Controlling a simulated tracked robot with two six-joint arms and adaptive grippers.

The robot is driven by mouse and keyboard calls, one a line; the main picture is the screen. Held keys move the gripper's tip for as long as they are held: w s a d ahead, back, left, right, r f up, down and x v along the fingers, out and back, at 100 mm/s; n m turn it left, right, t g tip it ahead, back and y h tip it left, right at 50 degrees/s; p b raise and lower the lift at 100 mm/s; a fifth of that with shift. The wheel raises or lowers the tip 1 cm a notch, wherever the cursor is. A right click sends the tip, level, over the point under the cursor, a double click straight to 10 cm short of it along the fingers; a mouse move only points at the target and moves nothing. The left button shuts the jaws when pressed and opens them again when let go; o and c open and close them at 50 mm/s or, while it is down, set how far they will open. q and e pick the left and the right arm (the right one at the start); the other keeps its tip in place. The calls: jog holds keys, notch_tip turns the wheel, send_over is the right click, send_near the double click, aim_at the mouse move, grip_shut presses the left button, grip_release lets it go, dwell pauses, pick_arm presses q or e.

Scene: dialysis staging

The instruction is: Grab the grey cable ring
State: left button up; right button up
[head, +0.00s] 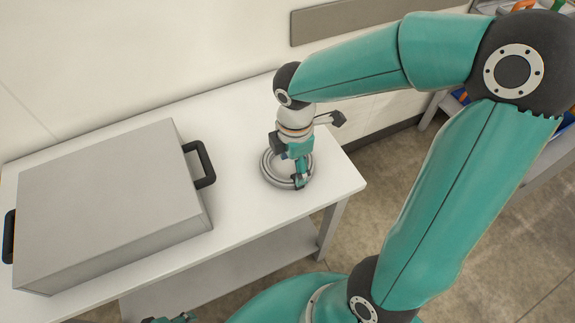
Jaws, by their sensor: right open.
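The grey cable ring (268,174) lies flat on the white table near its right end. My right gripper (291,165) points down over the ring from above. It is open, with one finger low at the ring's front right side; the other finger is partly hidden by the wrist. The gripper covers part of the ring's middle and far side, and I cannot tell whether it touches the ring. A small dark and teal part at the bottom edge looks like my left gripper (170,319), mostly cut off by the frame.
A large grey case (105,200) with black handles sits on the left of the white table (245,112). Its right handle (203,164) sticks out toward the ring, with bare tabletop between. A lower shelf (225,272) shows under the table. A wall stands behind.

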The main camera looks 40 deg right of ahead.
jog(key=f, duration=0.3)
jog(key=d+f, duration=0.1)
jog(key=f, duration=0.1)
jog(key=shift+s+f+b, duration=0.1)
jog(key=shift+s+b, duration=0.15)
jog(key=shift+b, duration=0.15)
jog(key=shift+f, duration=0.4)
grip_shut()
